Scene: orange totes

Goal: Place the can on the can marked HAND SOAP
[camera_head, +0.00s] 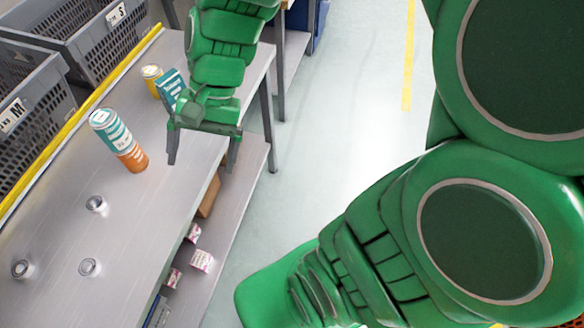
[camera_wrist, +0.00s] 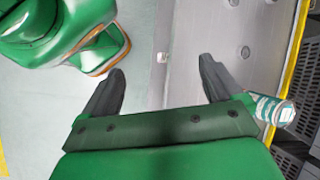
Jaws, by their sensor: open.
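A teal and white can (camera_head: 109,127) stands on top of an orange can (camera_head: 133,159) on the grey bench, the two forming one slightly leaning-looking column. Their lettering is too small to read, so I cannot tell which is marked HAND SOAP. My gripper (camera_head: 204,155) is open and empty, to the right of the stack and apart from it, over the bench's right edge. In the wrist view my gripper (camera_wrist: 162,75) has nothing between its fingers. A teal and white can (camera_wrist: 273,110) shows beyond its right finger, partly hidden.
A yellow can (camera_head: 152,80) and a teal box (camera_head: 171,87) stand behind the stack. Small round grey items (camera_head: 89,267) sit on the near bench. Grey crates (camera_head: 104,38) line the left side behind a yellow edge strip (camera_head: 70,120).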

